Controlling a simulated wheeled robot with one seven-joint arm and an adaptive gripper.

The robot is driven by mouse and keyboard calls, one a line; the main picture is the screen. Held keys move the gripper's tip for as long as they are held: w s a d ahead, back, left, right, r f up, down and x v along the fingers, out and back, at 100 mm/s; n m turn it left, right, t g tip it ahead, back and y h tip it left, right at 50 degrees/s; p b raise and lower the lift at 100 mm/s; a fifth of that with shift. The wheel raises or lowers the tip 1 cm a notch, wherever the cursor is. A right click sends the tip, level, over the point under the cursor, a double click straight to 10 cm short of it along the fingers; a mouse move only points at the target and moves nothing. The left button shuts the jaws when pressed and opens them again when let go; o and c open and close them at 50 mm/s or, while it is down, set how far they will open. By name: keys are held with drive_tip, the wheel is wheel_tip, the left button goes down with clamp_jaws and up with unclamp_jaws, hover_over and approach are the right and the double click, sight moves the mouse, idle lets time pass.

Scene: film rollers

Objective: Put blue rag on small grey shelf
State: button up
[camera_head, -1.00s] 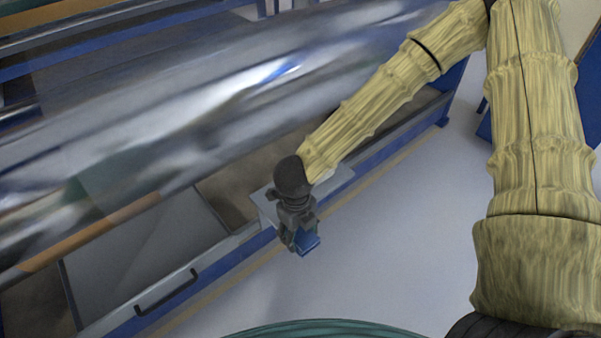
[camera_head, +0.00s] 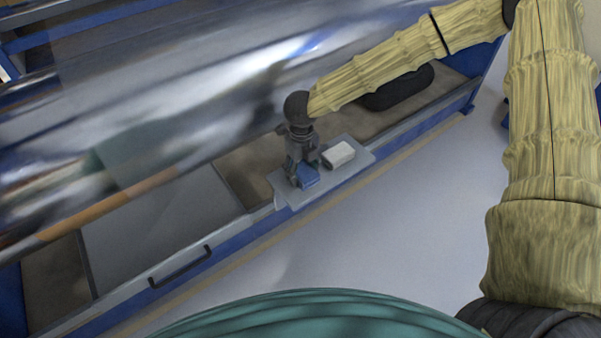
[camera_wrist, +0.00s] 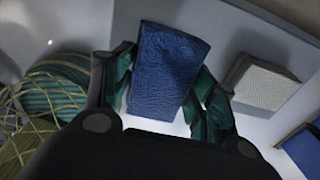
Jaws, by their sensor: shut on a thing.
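The blue rag (camera_head: 307,177) is a small folded block at the tip of my gripper (camera_head: 301,172). In the wrist view the rag (camera_wrist: 166,68) sits between the green fingers of my gripper (camera_wrist: 165,90), which are shut on it. The small grey shelf (camera_head: 355,166) is a flat plate on the front edge of the machine frame. The rag is over the left part of the shelf, beside the white block. I cannot tell whether its underside touches the shelf. The shelf (camera_wrist: 262,38) also shows behind the rag in the wrist view.
A white block (camera_head: 339,154) lies on the shelf just right of the rag; it also shows in the wrist view (camera_wrist: 265,82). The large shiny roller (camera_head: 190,100) is behind my gripper. A panel with a black handle (camera_head: 180,267) is at left. The floor in front is clear.

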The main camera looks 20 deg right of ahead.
sight(300, 173)
drive_tip(key=shift+w, duration=0.75)
wheel_tip(300, 173, down, 4)
drive_tip(key=shift+w+r+b, duration=0.1)
drive_tip(key=shift+r+b, duration=0.05)
drive_tip(key=shift+b, duration=0.25)
drive_tip(key=o, duration=1)
wheel_tip(300, 173, up, 12)
drive_tip(key=shift+r+p, duration=0.1)
drive_tip(key=shift+p, duration=0.85)
